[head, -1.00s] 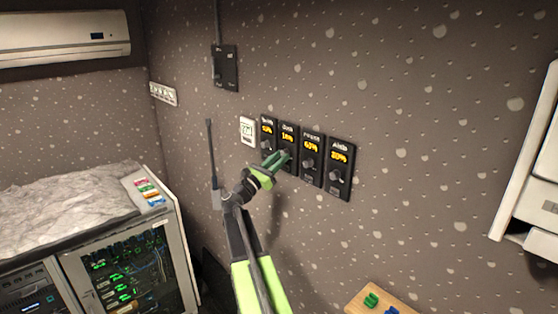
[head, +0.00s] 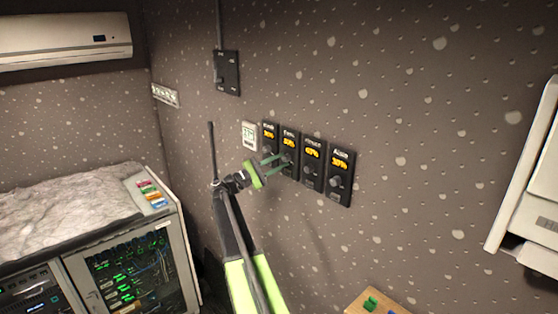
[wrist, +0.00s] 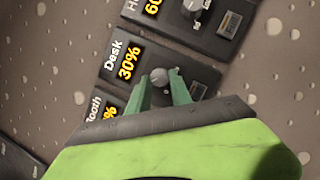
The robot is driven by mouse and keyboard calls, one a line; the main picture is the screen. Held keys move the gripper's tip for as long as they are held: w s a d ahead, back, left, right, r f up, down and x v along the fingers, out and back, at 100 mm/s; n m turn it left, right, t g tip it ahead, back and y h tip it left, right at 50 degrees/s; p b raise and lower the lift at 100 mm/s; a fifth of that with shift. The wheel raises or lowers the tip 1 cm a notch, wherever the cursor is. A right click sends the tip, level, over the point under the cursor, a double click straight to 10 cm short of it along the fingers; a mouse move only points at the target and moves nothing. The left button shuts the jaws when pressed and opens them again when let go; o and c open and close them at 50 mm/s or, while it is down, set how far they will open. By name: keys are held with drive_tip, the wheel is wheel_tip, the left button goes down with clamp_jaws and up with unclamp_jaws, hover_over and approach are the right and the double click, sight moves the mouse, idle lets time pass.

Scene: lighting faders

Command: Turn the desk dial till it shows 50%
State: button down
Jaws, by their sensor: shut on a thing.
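The desk dial panel (wrist: 112,72) is a black wall module in the wrist view, labelled "Desk", with an orange display (wrist: 128,63) reading 30%. It also shows on the wall in the head view (head: 289,143), second from the left in the row of dark panels. Its round grey knob (wrist: 160,76) sits between the green fingers of my gripper (wrist: 163,84). The fingers are shut on the knob, one on each side. In the head view my gripper (head: 284,159) reaches the lower part of this panel and partly hides the knob.
Similar dial panels flank it closely: one on the left (head: 269,133), one reading about 60% (head: 313,152), and one labelled like "Aisle" (head: 340,162). A white thermostat-like unit (head: 249,135) is further left. A dark switch box (head: 226,72) is above. Bare wall lies to the right.

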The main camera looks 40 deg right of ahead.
drive_tip(key=m+y+p, duration=0.1)
drive_tip(key=m+p, duration=0.1)
drive_tip(key=m, duration=0.1)
drive_tip(key=r+m+y+p, duration=0.1)
drive_tip(key=m+p, duration=0.2)
drive_tip(key=m, duration=0.1)
drive_tip(key=m+y+p, duration=0.2)
drive_tip(key=m+p, duration=0.1)
drive_tip(key=shift+w+d+r+m, duration=0.1)
drive_tip(key=shift+w+r+m, duration=0.05)
drive_tip(key=shift+w+m, duration=0.15)
idle(0.4)
drive_tip(key=c, duration=1.2)
unclamp_jaws()
drive_tip(key=shift+s, duration=0.1)
drive_tip(key=shift+o, duration=0.2)
